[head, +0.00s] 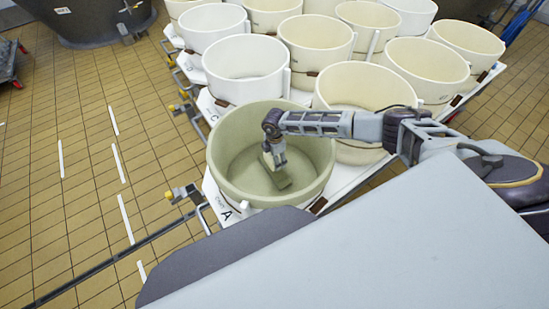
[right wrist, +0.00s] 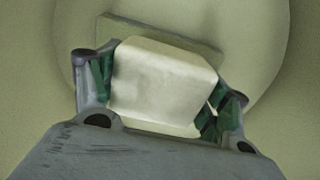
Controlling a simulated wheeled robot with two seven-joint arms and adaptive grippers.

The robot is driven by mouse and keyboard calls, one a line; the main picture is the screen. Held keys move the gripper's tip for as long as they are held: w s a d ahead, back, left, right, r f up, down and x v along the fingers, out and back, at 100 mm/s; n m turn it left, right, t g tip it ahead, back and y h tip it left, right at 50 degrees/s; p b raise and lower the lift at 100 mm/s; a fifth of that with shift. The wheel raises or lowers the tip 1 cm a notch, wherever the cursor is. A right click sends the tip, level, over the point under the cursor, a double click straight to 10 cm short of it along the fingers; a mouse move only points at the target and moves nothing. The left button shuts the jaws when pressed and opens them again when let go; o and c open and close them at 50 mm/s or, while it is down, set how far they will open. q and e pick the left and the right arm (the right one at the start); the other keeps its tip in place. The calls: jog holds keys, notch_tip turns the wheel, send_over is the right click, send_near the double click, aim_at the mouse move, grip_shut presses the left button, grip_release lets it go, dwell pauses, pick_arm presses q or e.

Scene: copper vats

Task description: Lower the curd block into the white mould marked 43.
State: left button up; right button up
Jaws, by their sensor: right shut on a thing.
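My right gripper (head: 277,150) reaches down inside the nearest mould (head: 228,128), a round, open tub that looks greenish-tan in the head view. In the right wrist view my right gripper (right wrist: 160,95) is shut on the pale cream curd block (right wrist: 160,85), one finger on each side. In the head view the block is small and mostly hidden by the gripper. A darker rectangular patch, perhaps a shadow, shows on the mould floor below it. I cannot tell whether the block touches the floor. No number 43 is readable on any mould. My left gripper is not in view.
Several cream and white moulds stand close behind and beside this one, including a white one (head: 245,72) and a cream one (head: 364,88). They sit on white trays with brown-and-white edges. A dark vat (head: 85,20) stands far left. Tiled floor (head: 80,180) is open at left.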

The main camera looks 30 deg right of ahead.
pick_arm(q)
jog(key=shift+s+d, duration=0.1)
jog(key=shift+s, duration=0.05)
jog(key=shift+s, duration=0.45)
pick_arm(e)
jog(key=o, duration=1.3)
jog(key=shift+r, duration=0.8)
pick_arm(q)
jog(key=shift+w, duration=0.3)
pick_arm(e)
notch_tip(320, 180, up, 10)
jog(key=shift+r, duration=0.25)
